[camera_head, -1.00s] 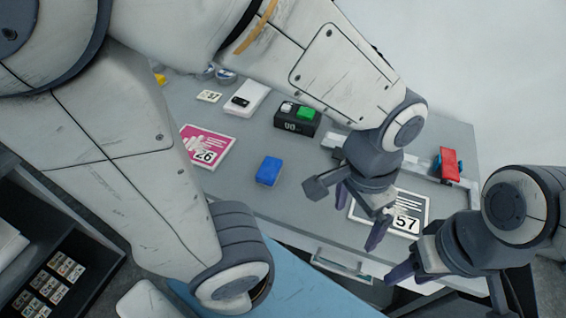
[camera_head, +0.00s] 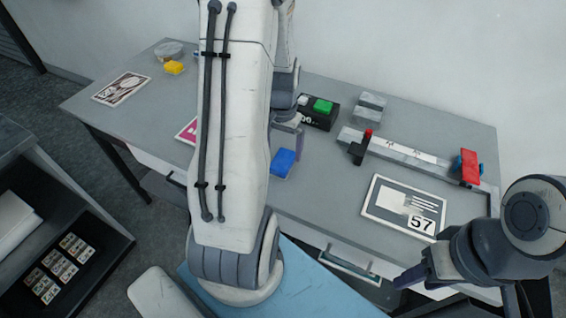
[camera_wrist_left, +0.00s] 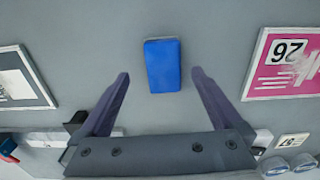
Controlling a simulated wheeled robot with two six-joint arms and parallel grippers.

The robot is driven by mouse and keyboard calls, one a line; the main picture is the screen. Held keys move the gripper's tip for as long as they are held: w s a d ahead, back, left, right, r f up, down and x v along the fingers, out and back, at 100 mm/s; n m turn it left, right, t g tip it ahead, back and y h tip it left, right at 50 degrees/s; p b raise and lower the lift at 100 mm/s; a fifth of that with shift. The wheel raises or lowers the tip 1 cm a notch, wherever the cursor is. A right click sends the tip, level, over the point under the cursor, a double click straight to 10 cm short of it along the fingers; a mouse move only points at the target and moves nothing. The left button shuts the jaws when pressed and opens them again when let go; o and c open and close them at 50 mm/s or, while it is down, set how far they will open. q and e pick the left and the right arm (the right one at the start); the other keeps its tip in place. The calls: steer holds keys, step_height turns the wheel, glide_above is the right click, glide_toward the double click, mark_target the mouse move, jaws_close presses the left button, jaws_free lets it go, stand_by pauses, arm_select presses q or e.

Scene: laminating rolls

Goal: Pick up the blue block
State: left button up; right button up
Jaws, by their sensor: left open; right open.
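The blue block (camera_head: 283,163) lies on the grey table just right of my left arm. In the left wrist view the blue block (camera_wrist_left: 162,65) lies between and slightly beyond the two open fingertips. My left gripper (camera_wrist_left: 160,80) is open and empty, with a gap on each side of the block. In the head view the left gripper (camera_head: 291,130) is mostly hidden behind its arm, close to the block. My right gripper (camera_head: 412,275) is open and empty at the table's front right edge, away from the block.
A black box with a green button (camera_head: 322,107) stands behind the block. A trimmer with a red handle (camera_head: 469,167) is at the right. A card marked 57 (camera_head: 400,207) lies right of the block, and a pink card (camera_head: 187,131) left.

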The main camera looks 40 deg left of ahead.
mark_target(282, 161)
arm_select(q)
steer(key=f, duration=0.6)
steer(key=shift+w+a+f, duration=0.2)
steer(key=shift+a+f, duration=0.1)
steer(key=shift+a, duration=0.05)
steer(key=c, duration=1.4)
